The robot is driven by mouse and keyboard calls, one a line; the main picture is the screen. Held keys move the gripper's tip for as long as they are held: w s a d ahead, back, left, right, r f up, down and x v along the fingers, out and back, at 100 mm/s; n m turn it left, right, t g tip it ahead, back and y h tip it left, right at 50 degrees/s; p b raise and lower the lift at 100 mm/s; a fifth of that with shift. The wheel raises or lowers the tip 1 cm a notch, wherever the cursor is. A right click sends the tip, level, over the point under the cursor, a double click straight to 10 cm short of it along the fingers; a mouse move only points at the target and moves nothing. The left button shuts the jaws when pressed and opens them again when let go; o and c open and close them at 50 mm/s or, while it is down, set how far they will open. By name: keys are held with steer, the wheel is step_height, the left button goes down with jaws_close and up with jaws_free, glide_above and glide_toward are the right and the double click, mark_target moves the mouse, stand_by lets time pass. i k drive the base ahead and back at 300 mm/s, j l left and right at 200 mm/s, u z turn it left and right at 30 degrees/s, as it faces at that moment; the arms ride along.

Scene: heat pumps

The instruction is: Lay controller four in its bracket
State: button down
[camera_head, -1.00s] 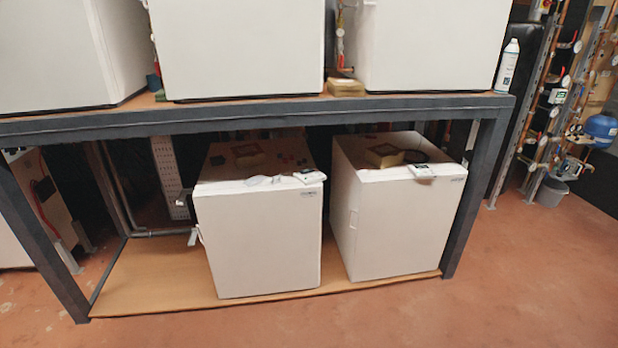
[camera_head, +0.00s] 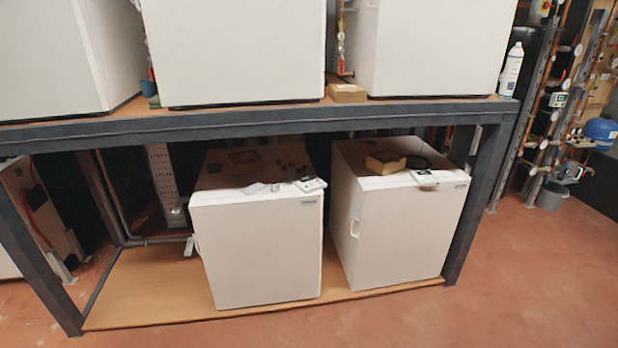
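A small white controller (camera_head: 310,184) with a dark display lies on the front top edge of the left lower heat pump (camera_head: 256,252). Another white controller (camera_head: 425,178) lies on the front top edge of the right lower heat pump (camera_head: 402,238). I cannot tell which of them is controller four. A small pale item (camera_head: 256,188) lies left of the first controller; its kind is too small to tell. I cannot make out a bracket for certain. My gripper is not in view.
A dark steel rack beam (camera_head: 250,121) runs above the lower pumps, with a leg (camera_head: 476,205) at the right. A cardboard-coloured box (camera_head: 385,162) sits on the right pump. A grey bucket (camera_head: 552,195) stands at far right. The red floor (camera_head: 520,285) in front is clear.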

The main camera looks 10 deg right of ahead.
mark_target(300, 183)
steer(key=i+j+z, duration=0.3)
steer(key=i+j, duration=0.6)
steer(key=i, duration=0.2)
steer(key=i+j+z, duration=0.25)
steer(key=i+j, duration=0.75)
steer(key=j, duration=0.15)
